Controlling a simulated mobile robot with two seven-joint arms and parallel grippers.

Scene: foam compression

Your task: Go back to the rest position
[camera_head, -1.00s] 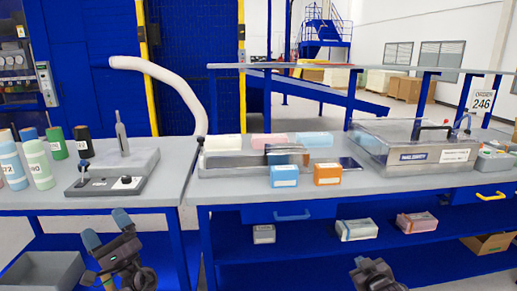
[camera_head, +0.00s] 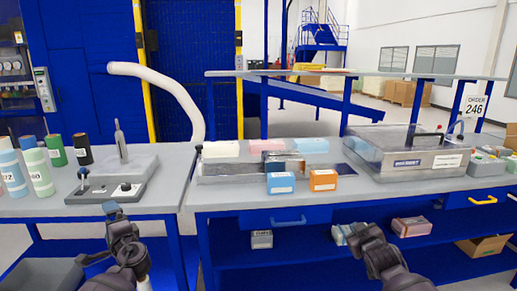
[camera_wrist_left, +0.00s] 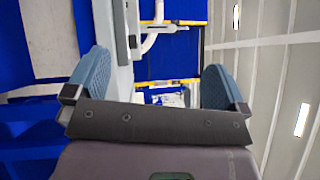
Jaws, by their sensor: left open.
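My left gripper (camera_head: 106,232) is in front of the left table, below its front edge in the head view, clear of all objects. In the left wrist view the left gripper (camera_wrist_left: 155,85) has its two blue fingertips wide apart with nothing between them. My right gripper (camera_head: 360,236) is in front of the right table's lower shelf in the head view. Its fingers are too small and dark to tell whether they are open or shut. I see nothing held in it.
The left table (camera_head: 60,207) bears a grey fixture (camera_head: 100,192) and several cylinders. The right table (camera_head: 225,197) bears foam blocks, a blue box (camera_head: 281,183), an orange box (camera_head: 323,180) and a clear-lidded machine (camera_head: 400,163). More boxes lie on the lower shelf (camera_head: 300,262).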

